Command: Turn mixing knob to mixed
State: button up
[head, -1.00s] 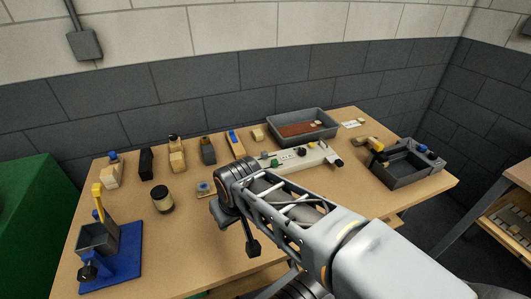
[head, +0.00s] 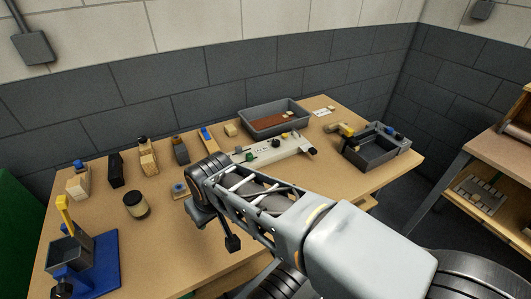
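I cannot tell for sure which knob is the mixing knob. A grey hopper-like box with a yellow lever (head: 64,209) stands on a blue base (head: 104,262) at the table's near left. A dark blue knob (head: 62,289) sits low on its front. A grey open box (head: 368,152) at the right has a blue knob (head: 391,131) on its rim. A long pale unit (head: 275,150) with small knobs lies mid-table, partly behind my arm. My gripper (head: 218,229) hangs over the table's front middle, apart from these things. Its fingers are small and partly hidden, so their opening is unclear.
A grey tray (head: 302,116) with a brown sheet is at the back. A jar (head: 136,205), a small blue-topped piece (head: 179,190) and several blocks and tools stand left of my arm. A second table (head: 500,164) is at the right. Bare tabletop lies around the jar.

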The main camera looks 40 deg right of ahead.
aim_at(277, 143)
jog(key=u, duration=0.45)
jog(key=k, duration=1.05)
jog(key=z, duration=0.75)
jog(key=i, duration=0.85)
jog(key=z, duration=0.7)
jog(key=k, duration=1.25)
jog(key=z, duration=0.75)
jog(key=i, duration=1.2)
jog(key=u, duration=0.75)
jog(key=i, duration=0.45)
jog(key=u, duration=0.5)
